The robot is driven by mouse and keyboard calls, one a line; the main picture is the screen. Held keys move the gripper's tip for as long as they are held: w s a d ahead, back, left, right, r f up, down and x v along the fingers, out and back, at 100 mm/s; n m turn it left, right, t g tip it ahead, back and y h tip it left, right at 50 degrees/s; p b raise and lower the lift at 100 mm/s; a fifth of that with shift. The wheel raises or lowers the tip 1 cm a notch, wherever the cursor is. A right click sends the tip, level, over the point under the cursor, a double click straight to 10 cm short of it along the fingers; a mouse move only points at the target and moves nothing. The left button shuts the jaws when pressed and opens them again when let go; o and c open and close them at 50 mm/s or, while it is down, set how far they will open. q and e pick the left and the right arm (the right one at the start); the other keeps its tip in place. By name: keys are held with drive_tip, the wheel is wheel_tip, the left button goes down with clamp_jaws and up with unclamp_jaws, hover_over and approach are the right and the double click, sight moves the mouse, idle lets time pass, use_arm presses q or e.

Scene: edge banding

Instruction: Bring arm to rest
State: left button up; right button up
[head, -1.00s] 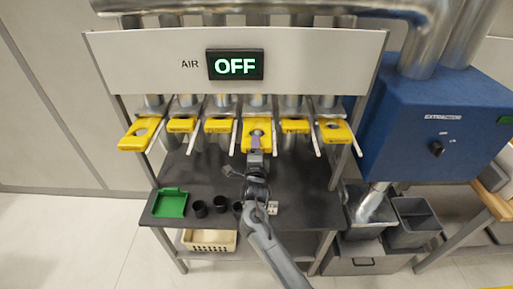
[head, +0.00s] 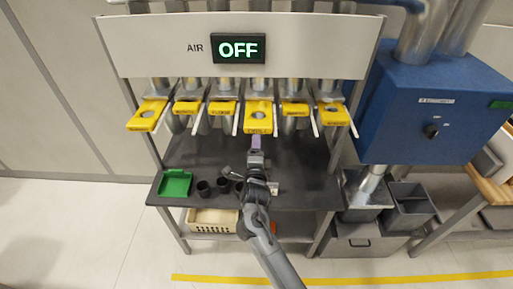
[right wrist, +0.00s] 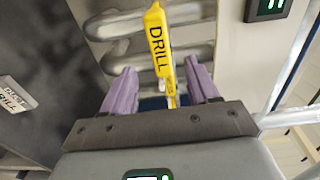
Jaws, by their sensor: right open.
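My right gripper (head: 256,143) is in front of the row of yellow slide gates, just below the front edge of the fourth gate from the left (head: 258,118) in the head view. In the right wrist view its two purple fingers (right wrist: 161,88) stand apart with nothing held between them. A yellow gate labelled DRILL (right wrist: 157,38) shows beyond and between the fingers, apart from them as far as I can tell. My left arm is not in view.
The AIR sign (head: 238,48) reads OFF. Below the gates is a dark shelf (head: 300,170) with a green tray (head: 175,183) and several black cups (head: 204,188). A blue extractor box (head: 440,110) stands at right. A cream basket (head: 212,222) sits underneath.

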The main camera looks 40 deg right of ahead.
drive_tip(key=s+d+f+n+g+y+p, duration=0.15)
drive_tip(key=s+f+n+p, duration=0.4)
drive_tip(key=s, duration=0.75)
drive_tip(key=s+a+n+g+y+p, duration=0.1)
drive_tip(key=s+a+n+g+y, duration=0.2)
drive_tip(key=s+a+n, duration=0.2)
drive_tip(key=s+a+n+g+y+p, duration=0.2)
drive_tip(key=s+a+n, duration=0.3)
drive_tip(key=s+n, duration=0.4)
drive_tip(key=s+a+r+n+g+y+p, duration=0.1)
drive_tip(key=s+a+n+g+y, duration=0.3)
drive_tip(key=s+n, duration=0.4)
drive_tip(key=shift+s+a+p, duration=0.55)
drive_tip(key=shift+s+a, duration=0.3)
drive_tip(key=shift+s, duration=0.4)
